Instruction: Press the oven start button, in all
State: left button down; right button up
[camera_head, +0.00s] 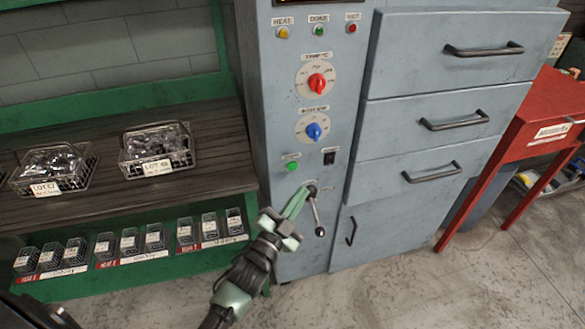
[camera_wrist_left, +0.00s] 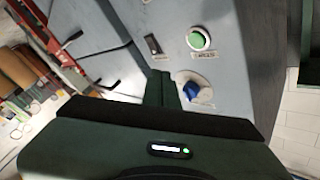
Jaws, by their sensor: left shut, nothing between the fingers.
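The green start button (camera_head: 292,167) sits low on the grey oven's control panel (camera_head: 345,100), left of a black rocker switch (camera_head: 329,158) and below the blue dial (camera_head: 314,131). My left gripper (camera_head: 302,194) is shut and empty. In the head view its fingertips appear just below the button, over the panel by the lever's pivot. In the left wrist view the panel looks turned over: the green button (camera_wrist_left: 199,39) is clear of the shut fingers (camera_wrist_left: 163,76), up and to their right. Whether the fingertips touch the panel cannot be told. My right gripper is not in view.
A metal lever (camera_head: 317,214) hangs beside my left fingertips. A red dial (camera_head: 317,83) and indicator lamps are above. Handled drawers (camera_head: 450,48) stand right, with a red table (camera_head: 548,125) beyond. A shelf (camera_head: 100,115) with wire baskets (camera_head: 157,148) is left.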

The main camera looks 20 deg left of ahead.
aim_at(292, 166)
pick_arm(q)
jog(key=w+a+b, duration=0.1)
jog(key=w+a, duration=0.2)
jog(key=w, duration=0.2)
jog(key=shift+a, duration=0.25)
dwell(1.5)
jog(key=shift+w, duration=0.15)
jog(key=shift+w+a, duration=0.25)
dwell(0.4)
jog(key=shift+w+a, duration=0.2)
jog(key=shift+w, duration=0.1)
dwell(0.6)
jog(key=shift+s+d, duration=0.45)
jog(key=shift+s, duration=0.2)
